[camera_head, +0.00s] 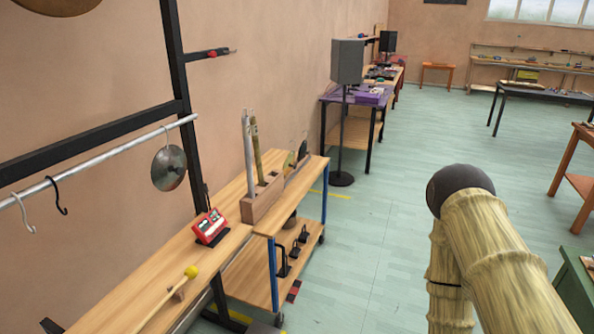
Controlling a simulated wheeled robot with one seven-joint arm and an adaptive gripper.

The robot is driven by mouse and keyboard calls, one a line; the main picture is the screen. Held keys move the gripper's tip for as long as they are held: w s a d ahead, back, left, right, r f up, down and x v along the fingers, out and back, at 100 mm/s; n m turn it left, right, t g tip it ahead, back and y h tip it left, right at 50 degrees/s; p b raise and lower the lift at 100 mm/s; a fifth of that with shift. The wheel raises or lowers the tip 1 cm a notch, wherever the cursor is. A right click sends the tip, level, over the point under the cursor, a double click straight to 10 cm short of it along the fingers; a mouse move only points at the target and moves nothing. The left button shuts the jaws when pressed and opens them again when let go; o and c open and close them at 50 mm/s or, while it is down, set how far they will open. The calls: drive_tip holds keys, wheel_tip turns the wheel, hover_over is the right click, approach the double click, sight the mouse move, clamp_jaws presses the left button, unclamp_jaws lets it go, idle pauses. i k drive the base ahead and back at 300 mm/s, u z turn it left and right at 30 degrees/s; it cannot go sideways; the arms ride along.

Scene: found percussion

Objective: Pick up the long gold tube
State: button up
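A long gold tube (257,150) with an olive tint stands nearly upright in a wooden block holder (262,204) on the workbench. Its lower end is hidden inside the holder. A silver tube (248,150) stands close beside it on the left, in the same holder. My gripper is not in view, so I cannot tell whether it is open or shut.
A red device (210,227) and a yellow-headed mallet (186,274) are on the bench (150,285). A dark rack with a metal rail (100,158), hooks and a hanging disc (169,168) stands left. A speaker (347,62) stands beyond. Teal floor (390,215) lies open to the right.

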sight(252, 120)
drive_tip(key=u, duration=0.6)
drive_tip(key=k, duration=0.15)
drive_tip(key=z, duration=1.55)
drive_tip(key=i, duration=1.55)
drive_tip(key=u, duration=1.15)
drive_tip(key=i, duration=1.1)
drive_tip(key=u, duration=1)
